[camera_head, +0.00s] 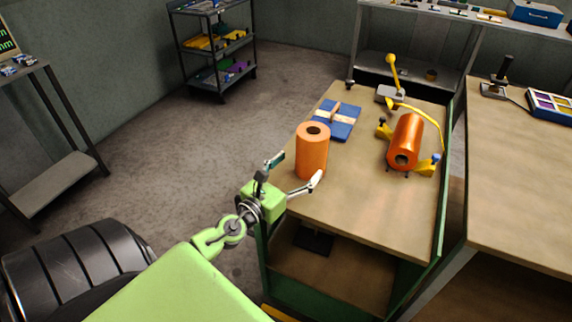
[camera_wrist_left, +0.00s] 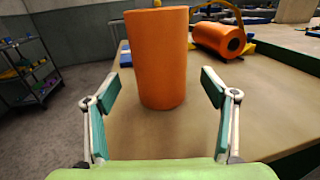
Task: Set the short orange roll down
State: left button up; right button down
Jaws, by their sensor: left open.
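The short orange roll (camera_head: 312,155) stands upright on the wooden top of the green-framed cart (camera_head: 375,223), near its left edge. In the left wrist view the roll (camera_wrist_left: 157,60) stands ahead of my left gripper (camera_wrist_left: 162,78), between the lines of the two fingers and clear of both. My left gripper (camera_head: 296,172) is open and empty, at the cart's near left edge just in front of the roll. A second, glossy orange roll (camera_head: 410,138) lies on its side in a yellow holder at the right. My right gripper is in neither view.
A blue block with a pale strip (camera_head: 337,120) lies behind the standing roll. A yellow-armed device (camera_head: 392,90) stands at the cart's back. Another wooden bench (camera_head: 520,180) adjoins on the right. The cart top's near middle is clear.

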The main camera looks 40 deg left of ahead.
pick_arm(q)
jog(key=s, duration=0.2)
jog(key=s+b, duration=0.1)
jog(key=s, duration=0.1)
jog(key=shift+d+f, duration=0.1)
jog(key=shift+f, duration=0.1)
jog(key=shift+s+r, duration=0.2)
jog(key=shift+s, duration=0.45)
